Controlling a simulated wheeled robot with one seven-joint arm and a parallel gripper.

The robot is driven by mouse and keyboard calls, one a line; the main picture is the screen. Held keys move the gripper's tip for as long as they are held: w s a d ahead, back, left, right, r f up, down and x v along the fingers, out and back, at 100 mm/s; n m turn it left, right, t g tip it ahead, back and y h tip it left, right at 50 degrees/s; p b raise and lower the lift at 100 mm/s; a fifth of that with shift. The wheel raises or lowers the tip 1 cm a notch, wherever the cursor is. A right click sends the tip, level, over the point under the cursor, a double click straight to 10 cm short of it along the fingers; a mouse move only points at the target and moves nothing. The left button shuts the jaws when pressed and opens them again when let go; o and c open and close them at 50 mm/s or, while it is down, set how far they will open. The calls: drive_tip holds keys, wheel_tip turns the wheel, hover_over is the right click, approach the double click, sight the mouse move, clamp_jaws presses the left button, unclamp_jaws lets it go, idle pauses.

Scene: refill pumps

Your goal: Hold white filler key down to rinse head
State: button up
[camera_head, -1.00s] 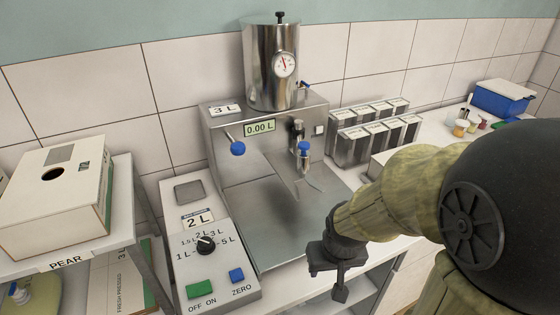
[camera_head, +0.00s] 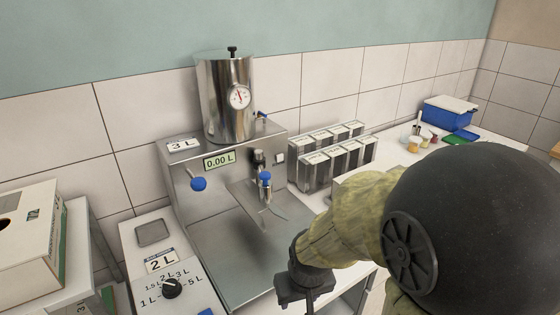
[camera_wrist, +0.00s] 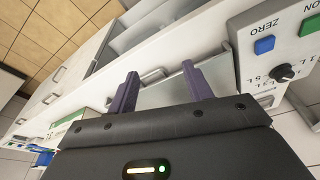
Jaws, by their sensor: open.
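The white key (camera_head: 279,158) is a small pale square on the upper right of the steel filler's (camera_head: 187,166) front. The filler head (camera_head: 259,163), with a blue-knobbed tap (camera_head: 264,178) near it, is just left of the key. The display (camera_head: 219,160) reads 0.00 L. My gripper (camera_head: 303,296) is low in front of the filler, well below and apart from the key. In the wrist view my gripper (camera_wrist: 161,78) has its two dark fingers spread, with nothing between them. The key does not show in the wrist view.
A control box with a dial (camera_head: 171,288) stands at front left; its blue ZERO button (camera_wrist: 265,44) shows in the wrist view. Steel label bins (camera_head: 336,165) stand right of the filler. A blue box (camera_head: 449,111) sits farther right. A carton (camera_head: 35,240) is at left.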

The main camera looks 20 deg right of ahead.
clamp_jaws()
idle(1.8)
